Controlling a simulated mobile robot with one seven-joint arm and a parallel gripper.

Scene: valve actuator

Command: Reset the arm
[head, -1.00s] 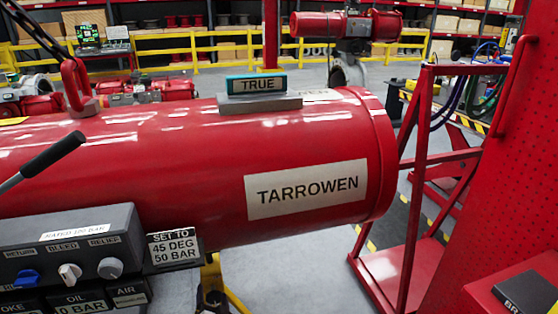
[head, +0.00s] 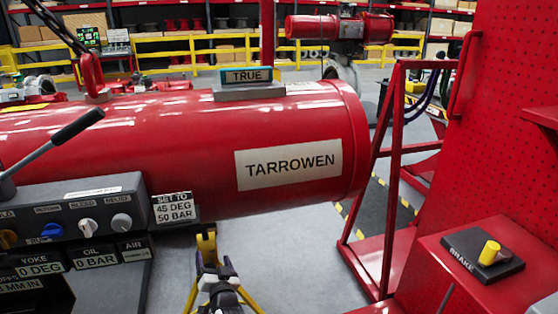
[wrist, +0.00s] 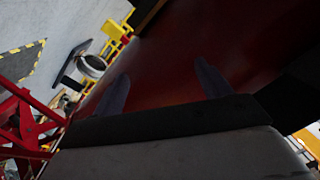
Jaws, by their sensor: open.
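My gripper (wrist: 160,88) shows in the wrist view as two dark fingers set well apart, with nothing seen between them. A broad dark red surface (wrist: 165,60) fills the view beyond the fingertips; I cannot tell whether they touch it. In the head view a dark and white shape (head: 219,284), low in front of a yellow stand below the red cylinder, looks like part of my arm's end. The big red cylinder (head: 200,135) labelled TARROWEN lies across the head view.
A grey control panel (head: 75,215) with knobs and a black-handled lever (head: 76,127) stands at left. A red cabinet with a BRAKE box (head: 478,262) and yellow knob is at right, beside a red frame (head: 387,190). Grey floor (head: 285,250) between them is clear.

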